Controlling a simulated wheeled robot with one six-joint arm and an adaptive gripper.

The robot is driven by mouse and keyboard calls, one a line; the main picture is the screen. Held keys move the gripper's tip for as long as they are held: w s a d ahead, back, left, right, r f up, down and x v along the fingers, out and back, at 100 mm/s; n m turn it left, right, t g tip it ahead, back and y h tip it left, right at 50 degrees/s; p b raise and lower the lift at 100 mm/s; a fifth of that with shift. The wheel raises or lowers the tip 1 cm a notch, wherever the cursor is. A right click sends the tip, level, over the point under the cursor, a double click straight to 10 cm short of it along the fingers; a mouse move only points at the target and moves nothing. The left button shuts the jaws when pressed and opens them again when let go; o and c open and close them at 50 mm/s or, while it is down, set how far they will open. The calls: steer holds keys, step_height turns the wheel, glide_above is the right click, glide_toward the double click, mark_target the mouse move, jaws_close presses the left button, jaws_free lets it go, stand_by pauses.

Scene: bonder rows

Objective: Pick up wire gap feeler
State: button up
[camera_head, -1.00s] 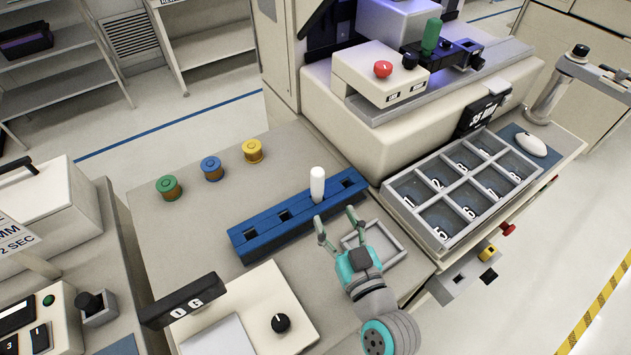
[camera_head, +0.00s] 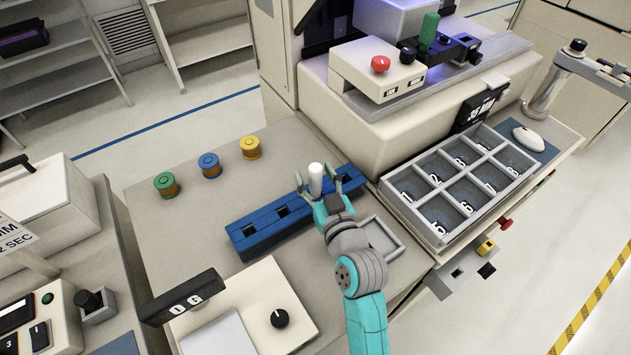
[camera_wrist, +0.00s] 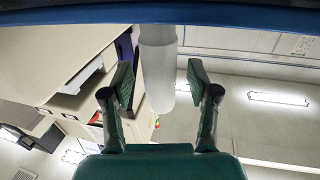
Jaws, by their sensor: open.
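The wire gap feeler, as far as I can tell, is the upright piece with a white cylindrical handle (camera_head: 315,178). It stands in the right part of the blue slotted rack (camera_head: 265,237); its lower end is hidden in the rack. In the wrist view the white handle (camera_wrist: 157,75) lies between the two fingers, with a visible gap on each side. My gripper (camera_head: 319,184) is open around the handle, one finger to its left and one to its right. The rack's blue edge (camera_wrist: 70,16) crosses the top of the wrist view.
Green (camera_head: 166,184), blue (camera_head: 209,165) and yellow (camera_head: 250,147) spools stand behind the rack. A small grey tray (camera_head: 393,246) lies right of my arm. A numbered compartment tray (camera_head: 412,213) and the machine (camera_head: 340,110) bound the right side. Other rack slots look empty.

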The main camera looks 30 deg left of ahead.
jaws_close()
steer(key=shift+r, duration=0.1)
step_height(320, 180, up, 10)
steer(key=shift+f, duration=0.1)
stand_by(0.6)
steer(key=c, duration=0.9)
jaws_free()
jaws_close()
